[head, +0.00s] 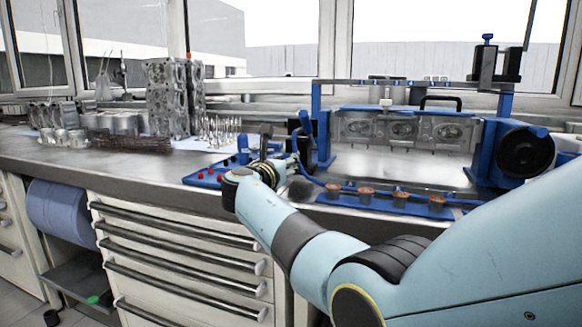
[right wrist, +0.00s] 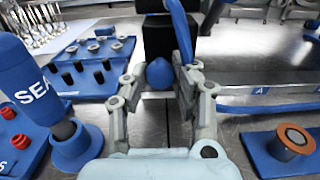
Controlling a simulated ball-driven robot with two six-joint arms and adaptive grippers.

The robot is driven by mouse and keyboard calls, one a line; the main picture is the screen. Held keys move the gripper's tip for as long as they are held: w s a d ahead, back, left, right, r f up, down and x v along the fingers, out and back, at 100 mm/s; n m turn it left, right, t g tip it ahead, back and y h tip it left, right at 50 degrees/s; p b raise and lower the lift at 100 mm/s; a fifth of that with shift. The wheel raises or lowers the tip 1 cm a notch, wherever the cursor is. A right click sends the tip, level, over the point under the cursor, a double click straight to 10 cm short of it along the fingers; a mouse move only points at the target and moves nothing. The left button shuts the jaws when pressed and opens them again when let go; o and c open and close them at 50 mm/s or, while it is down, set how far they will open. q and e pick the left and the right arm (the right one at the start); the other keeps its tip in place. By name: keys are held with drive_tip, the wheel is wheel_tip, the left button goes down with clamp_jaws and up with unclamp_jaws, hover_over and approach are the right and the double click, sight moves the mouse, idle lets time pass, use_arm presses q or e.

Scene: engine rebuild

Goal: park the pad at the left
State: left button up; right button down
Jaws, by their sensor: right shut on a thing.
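My right gripper (right wrist: 160,82) is shut on a blue round knob (right wrist: 158,75), with one finger on each side of it. The knob sits in front of a black block (right wrist: 168,38) with blue parts at the left end of the test rig. I cannot tell for certain which part is the pad. In the head view my right gripper (head: 275,155) is at the rig's left end, beside its blue upright (head: 324,140), and my wrist partly hides it. My left gripper is not in view.
The blue rig holds a metal cylinder head (head: 400,130). Several copper-topped cups (head: 366,194) stand along its front; one shows close in the wrist view (right wrist: 293,140).

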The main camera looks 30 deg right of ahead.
drive_tip(key=shift+a, duration=0.15)
drive_tip(key=c, duration=1.5)
unclamp_jaws()
drive_tip(key=shift+w, duration=0.1)
drive_tip(key=o, duration=0.5)
drive_tip(key=shift+w+a, duration=0.15)
drive_tip(key=v, duration=0.7)
drive_tip(key=shift+s+a, duration=0.1)
drive_tip(key=shift+s, duration=0.2)
